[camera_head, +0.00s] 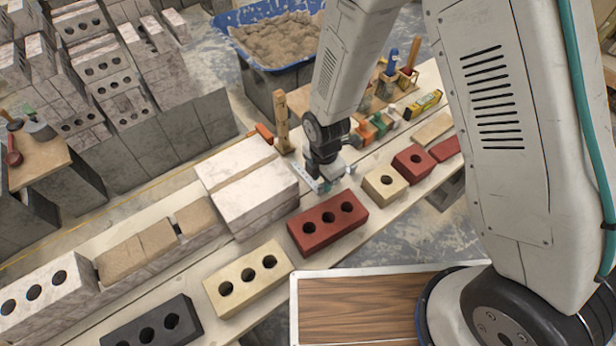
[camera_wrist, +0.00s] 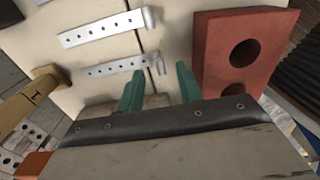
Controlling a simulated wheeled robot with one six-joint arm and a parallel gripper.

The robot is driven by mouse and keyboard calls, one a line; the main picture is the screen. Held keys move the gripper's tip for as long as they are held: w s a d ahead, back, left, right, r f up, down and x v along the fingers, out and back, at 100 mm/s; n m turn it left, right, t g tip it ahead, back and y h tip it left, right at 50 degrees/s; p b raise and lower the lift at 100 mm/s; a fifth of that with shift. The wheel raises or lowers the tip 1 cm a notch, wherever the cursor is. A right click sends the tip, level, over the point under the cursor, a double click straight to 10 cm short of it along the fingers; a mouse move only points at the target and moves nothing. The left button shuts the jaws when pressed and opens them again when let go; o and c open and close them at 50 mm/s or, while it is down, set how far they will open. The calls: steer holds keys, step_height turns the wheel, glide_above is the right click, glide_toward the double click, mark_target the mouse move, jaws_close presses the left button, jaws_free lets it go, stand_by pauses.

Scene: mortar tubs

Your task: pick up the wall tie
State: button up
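Two silvery perforated metal strips, the wall ties, lie flat and roughly parallel on the pale board in the wrist view. The nearer wall tie (camera_wrist: 108,68) has its bent end just ahead of my fingertips, in line with the gap between them. The farther wall tie (camera_wrist: 102,29) lies beyond it. In the head view, part of a wall tie (camera_head: 303,177) shows left of my gripper (camera_head: 326,186); the rest is hidden behind it. My gripper (camera_wrist: 160,86) has green fingertips set apart with nothing seen held between them. I cannot tell its exact height above the board.
A red three-hole brick (camera_head: 327,223) stands close by; it is at the right in the wrist view (camera_wrist: 214,50). White blocks (camera_head: 246,187) stand left of my gripper. An upright wooden piece (camera_head: 281,122) and a blue mortar tub (camera_head: 279,60) are behind.

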mark_target(322, 186)
step_height(322, 186, down, 4)
steer(key=shift+d+r, duration=0.1)
steer(key=shift+r, duration=0.1)
steer(key=shift+w, duration=0.1)
jaws_close()
steer(key=shift+r, duration=0.1)
